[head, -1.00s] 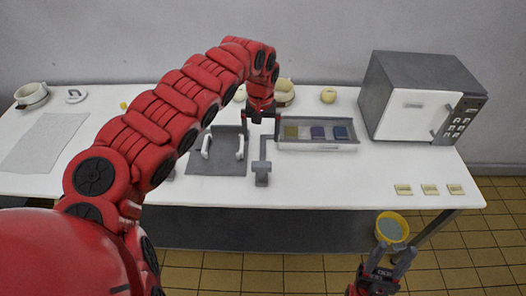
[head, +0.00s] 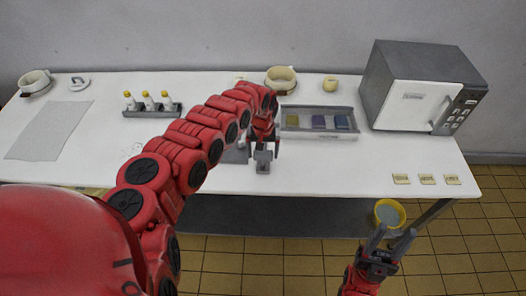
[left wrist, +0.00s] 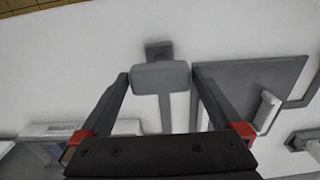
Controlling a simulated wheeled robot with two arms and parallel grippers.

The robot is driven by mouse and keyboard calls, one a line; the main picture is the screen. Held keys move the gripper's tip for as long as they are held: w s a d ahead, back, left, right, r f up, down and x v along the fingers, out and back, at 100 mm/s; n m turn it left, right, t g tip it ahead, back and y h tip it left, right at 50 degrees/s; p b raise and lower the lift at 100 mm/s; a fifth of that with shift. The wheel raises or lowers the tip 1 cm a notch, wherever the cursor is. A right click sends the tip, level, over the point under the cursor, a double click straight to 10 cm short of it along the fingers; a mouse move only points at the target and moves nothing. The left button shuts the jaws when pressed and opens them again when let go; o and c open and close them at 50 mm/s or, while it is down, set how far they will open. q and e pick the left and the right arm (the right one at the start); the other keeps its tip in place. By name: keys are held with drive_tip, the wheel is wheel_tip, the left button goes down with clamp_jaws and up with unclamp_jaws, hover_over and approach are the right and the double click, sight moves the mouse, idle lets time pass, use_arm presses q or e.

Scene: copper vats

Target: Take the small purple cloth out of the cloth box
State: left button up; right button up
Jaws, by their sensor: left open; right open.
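The cloth box (head: 347,136) is a shallow grey tray on the table, left of the microwave. Inside it lie an olive cloth (head: 298,121), the small purple cloth (head: 318,122) in the middle and a blue cloth (head: 341,122). My left gripper (head: 263,148) is open, left of the box and nearer to me, apart from the cloths. In the left wrist view its open fingers (left wrist: 160,78) stand either side of a grey T-shaped fixture (left wrist: 160,76); I cannot tell whether they touch it. My right gripper (head: 391,240) is open and empty, in front of the table.
The microwave (head: 415,95) stands right of the box. A pot (head: 281,80) and a round yellowish item (head: 330,84) stand behind it. A yellow bucket (head: 390,213) is on the floor.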

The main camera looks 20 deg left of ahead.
use_arm(q)
drive_tip(key=c, duration=1.1)
drive_tip(key=shift+o, duration=0.2)
